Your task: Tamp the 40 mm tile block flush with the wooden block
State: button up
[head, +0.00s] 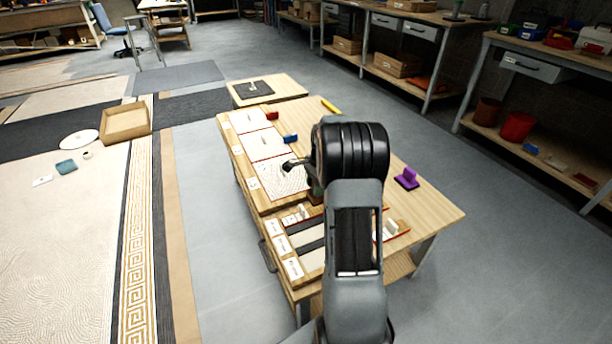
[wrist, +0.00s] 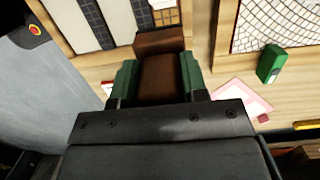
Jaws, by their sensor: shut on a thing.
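My gripper (wrist: 160,82) is shut on the brown wooden block (wrist: 160,44), which sits between its two green finger pads in the wrist view. Just beyond the block's far end is a tray of dark and pale strips (wrist: 88,20) with a white piece (wrist: 163,5) at the top edge. In the head view my arm hides most of the gripper and block. The tray (head: 290,240) there holds small upright white pieces (head: 303,212) and (head: 392,227). I cannot tell which is the 40 mm tile block, nor whether the wooden block touches anything.
The wooden workbench (head: 440,207) carries panels on its left, with red (head: 272,115), blue (head: 290,139) and purple (head: 407,178) handled pieces. The wrist view shows a green piece (wrist: 271,63) beside a mesh-patterned panel (wrist: 278,24).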

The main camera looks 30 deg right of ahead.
jog(key=shift+w, duration=0.45)
jog(key=shift+f, duration=0.15)
notch_tip(320, 180, down, 6)
jog(key=b, duration=0.5)
jog(key=shift+f+b, duration=0.4)
jog(key=shift+f, duration=0.15)
dwell(1.1)
jog(key=shift+s+f+p, duration=0.1)
jog(key=shift+f+p, duration=0.15)
jog(key=shift+p, duration=0.2)
jog(key=shift+c, duration=0.4)
dwell(1.8)
notch_tip(320, 180, up, 7)
jog(key=p, duration=0.6)
jog(key=shift+r, duration=0.2)
dwell(0.5)
